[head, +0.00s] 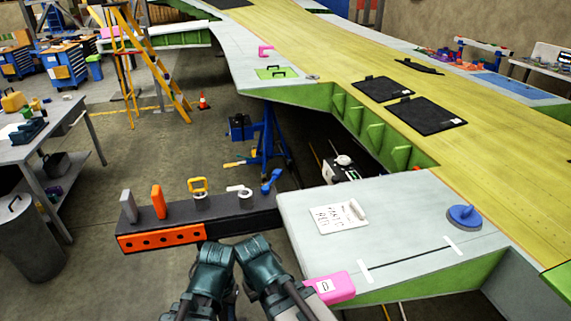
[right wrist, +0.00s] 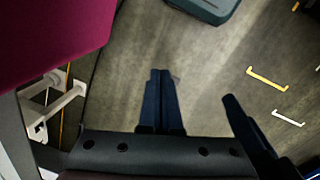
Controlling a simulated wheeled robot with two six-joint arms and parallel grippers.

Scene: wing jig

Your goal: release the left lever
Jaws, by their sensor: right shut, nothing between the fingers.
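I cannot make out a left lever for certain in either view. In the right wrist view a white frame-like bracket with a crossbar (right wrist: 52,105) shows at the left, beside a large magenta surface (right wrist: 50,35). My right gripper (right wrist: 161,75) is shut and empty, its two dark fingers pressed together over the floor. In the head view my left gripper (head: 212,252) and right gripper (head: 257,250) are close together at the bottom, just in front of the dark bar. Their fingertips are hidden there, so the left one's opening does not show.
A work table (head: 45,130) stands left.

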